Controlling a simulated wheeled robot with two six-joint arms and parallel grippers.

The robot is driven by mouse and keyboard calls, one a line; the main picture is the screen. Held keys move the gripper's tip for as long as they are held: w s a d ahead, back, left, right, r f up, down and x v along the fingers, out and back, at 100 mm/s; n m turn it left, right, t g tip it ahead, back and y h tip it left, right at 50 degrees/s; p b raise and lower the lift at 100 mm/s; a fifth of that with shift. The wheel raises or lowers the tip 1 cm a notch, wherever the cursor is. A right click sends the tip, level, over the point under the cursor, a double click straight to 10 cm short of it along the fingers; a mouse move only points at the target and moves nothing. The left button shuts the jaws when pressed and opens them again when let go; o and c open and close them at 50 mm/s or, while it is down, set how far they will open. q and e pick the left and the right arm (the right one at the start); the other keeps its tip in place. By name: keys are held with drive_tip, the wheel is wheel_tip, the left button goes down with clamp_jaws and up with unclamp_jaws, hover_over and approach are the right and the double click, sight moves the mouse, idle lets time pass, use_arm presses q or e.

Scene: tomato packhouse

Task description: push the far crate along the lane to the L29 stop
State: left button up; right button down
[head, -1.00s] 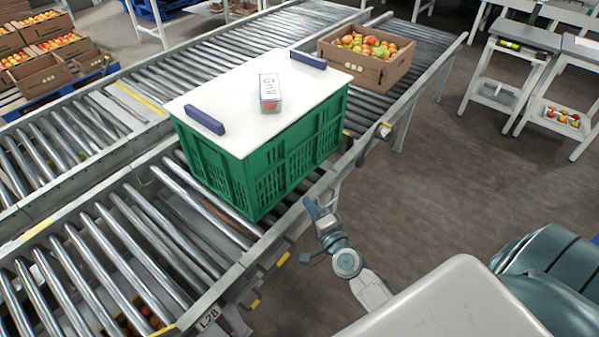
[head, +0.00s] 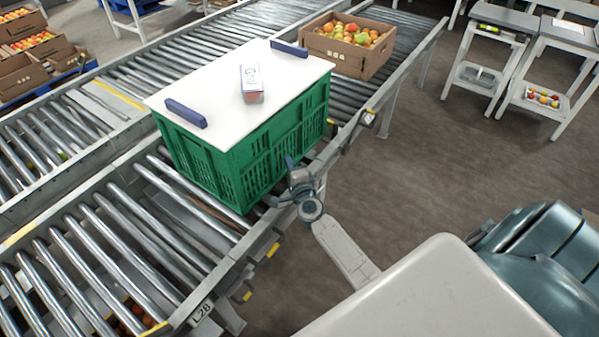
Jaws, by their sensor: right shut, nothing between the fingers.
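A green slatted crate (head: 262,160) with a white lid (head: 215,100) stands upright on the near roller lane (head: 150,225). The lid has two dark blue handles, and a small labelled box (head: 251,84) lies on it. My right gripper (head: 290,165) is shut and empty. It is at the crate's right side, towards the lower near corner, and overlaps the crate's wall in the picture. I cannot tell whether it touches. An L28 label (head: 201,311) is on the lane's side rail at the bottom. No L29 label is readable. My left gripper is not in view.
An open cardboard box of tomatoes (head: 321,56) stands farther along the same lane, beyond the green crate. A second roller lane (head: 60,150) runs alongside on the left. White side tables (head: 490,60) stand at the upper right. The floor between is clear.

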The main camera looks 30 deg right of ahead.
sight(278, 156)
drive_tip(key=shift+w+a, duration=0.25)
drive_tip(key=shift+w, duration=0.15)
drive_tip(key=shift+w+a, duration=0.1)
drive_tip(key=shift+w, duration=0.1)
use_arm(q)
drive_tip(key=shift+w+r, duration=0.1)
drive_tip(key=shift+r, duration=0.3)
use_arm(e)
drive_tip(key=shift+w+a+r, duration=0.2)
drive_tip(key=shift+w+a, duration=0.15)
drive_tip(key=shift+w, duration=0.1)
drive_tip(key=shift+w+a+f, duration=0.15)
drive_tip(key=shift+w+f, duration=0.05)
drive_tip(key=shift+w, duration=0.1)
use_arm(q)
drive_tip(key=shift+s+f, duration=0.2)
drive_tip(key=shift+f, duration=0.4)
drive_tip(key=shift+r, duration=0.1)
use_arm(e)
drive_tip(key=shift+s, duration=0.1)
